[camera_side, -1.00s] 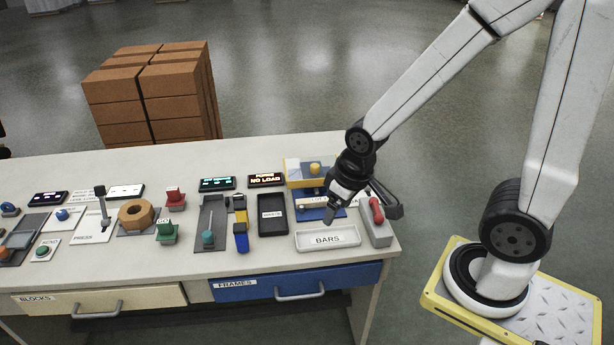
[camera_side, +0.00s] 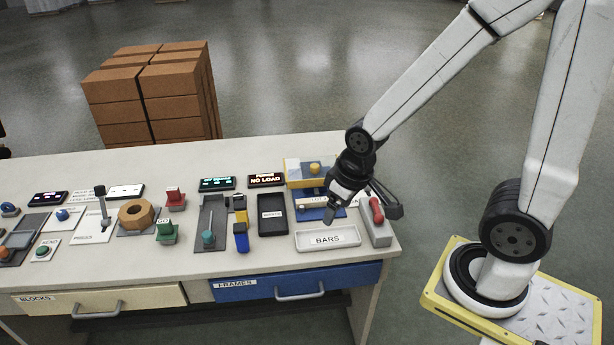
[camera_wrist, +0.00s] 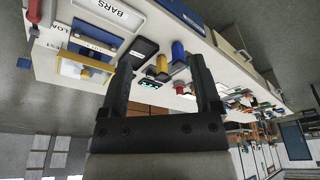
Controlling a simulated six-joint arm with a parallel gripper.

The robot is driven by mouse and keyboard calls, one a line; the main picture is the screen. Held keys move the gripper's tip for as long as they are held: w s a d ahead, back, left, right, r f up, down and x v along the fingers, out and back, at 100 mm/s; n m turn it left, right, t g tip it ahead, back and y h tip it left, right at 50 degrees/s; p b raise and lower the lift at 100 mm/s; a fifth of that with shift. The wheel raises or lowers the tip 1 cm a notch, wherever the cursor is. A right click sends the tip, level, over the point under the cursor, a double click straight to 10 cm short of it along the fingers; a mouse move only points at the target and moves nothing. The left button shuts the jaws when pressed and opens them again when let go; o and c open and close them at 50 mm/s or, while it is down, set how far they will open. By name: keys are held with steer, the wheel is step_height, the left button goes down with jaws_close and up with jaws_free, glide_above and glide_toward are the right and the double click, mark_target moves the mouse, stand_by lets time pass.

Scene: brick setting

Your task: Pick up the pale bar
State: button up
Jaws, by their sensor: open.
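A pale bar (camera_side: 311,203) appears to lie on the blue plate (camera_side: 338,214) at the right end of the table, partly hidden by my gripper in the side view. In the wrist view, a pale strip that may be the bar (camera_wrist: 88,50) lies across the blue plate (camera_wrist: 97,31), left of my fingers. The side view does not show whether the fingertips touch anything.
A white tray marked BARS (camera_side: 328,238) is in front of the plate. A yellow-and-white fixture (camera_side: 300,170) stands behind it, a grey box with a red handle (camera_side: 377,215) to its right. A black tray (camera_side: 272,228) is on the left.

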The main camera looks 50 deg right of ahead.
steer(key=shift+w, duration=0.1)
steer(key=shift+c, duration=0.2)
stand_by(0.5)
steer(key=m+y, duration=0.3)
steer(key=m, duration=2.4)
glide_toward(319, 200)
steer(key=shift+a+f+t, duration=0.1)
steer(key=shift+f+t, duration=0.2)
steer(key=shift+f, duration=0.4)
steer(key=shift+f, duration=0.1)
steer(key=shift+x, duration=1.2)
steer(key=shift+a, duration=0.1)
